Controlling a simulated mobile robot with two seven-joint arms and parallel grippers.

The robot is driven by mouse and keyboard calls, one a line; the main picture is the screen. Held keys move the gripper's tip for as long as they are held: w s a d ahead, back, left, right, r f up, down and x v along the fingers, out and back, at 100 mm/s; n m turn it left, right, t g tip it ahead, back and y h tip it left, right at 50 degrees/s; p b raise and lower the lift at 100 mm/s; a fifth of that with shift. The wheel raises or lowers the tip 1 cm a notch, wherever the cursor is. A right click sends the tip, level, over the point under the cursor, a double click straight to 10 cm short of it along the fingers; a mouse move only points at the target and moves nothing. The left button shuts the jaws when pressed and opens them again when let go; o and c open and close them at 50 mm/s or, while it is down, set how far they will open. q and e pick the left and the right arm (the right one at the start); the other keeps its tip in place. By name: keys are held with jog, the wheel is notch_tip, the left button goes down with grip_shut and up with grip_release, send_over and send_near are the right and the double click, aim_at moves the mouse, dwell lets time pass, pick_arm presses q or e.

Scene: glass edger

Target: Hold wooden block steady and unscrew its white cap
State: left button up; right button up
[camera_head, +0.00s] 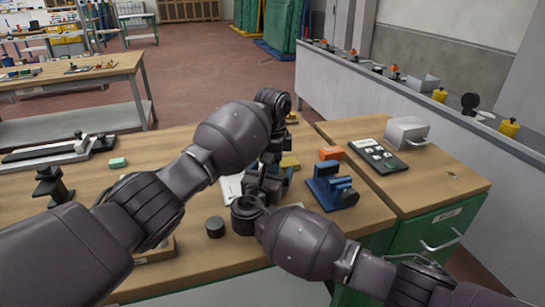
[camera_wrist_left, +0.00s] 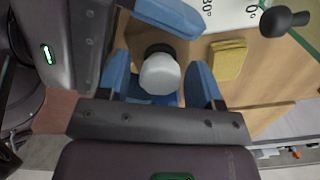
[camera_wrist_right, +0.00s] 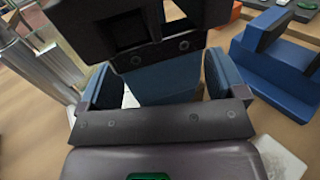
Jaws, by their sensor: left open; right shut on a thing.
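The white cap (camera_wrist_left: 160,75) shows in the left wrist view as a pale round top over a dark collar. My left gripper (camera_wrist_left: 163,82) is open, with its blue fingers on either side of the cap and a gap to its right; contact on the left is unclear. In the right wrist view my right gripper (camera_wrist_right: 160,82) has its blue fingers spread around something and is shut on it. The wooden block itself cannot be made out; the grippers hide it. In the head view both grippers meet above the table, mostly hidden by my arms.
A blue vise-like fixture (camera_head: 332,187) stands right of the grippers, with an orange block (camera_head: 331,153) behind it. A yellow pad (camera_wrist_left: 228,60) lies close by. A dark cylinder (camera_head: 215,228) stands near the front. Bare wooden tabletop (camera_head: 95,185) lies at left.

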pick_arm(q)
jog(key=c, duration=0.8)
jog(key=o, duration=0.9)
jog(key=shift+r, duration=0.1)
jog(key=shift+r, duration=3.8)
jog(key=shift+c, duration=0.5)
jog(key=shift+f, duration=3.9)
jog(key=shift+c, duration=0.4)
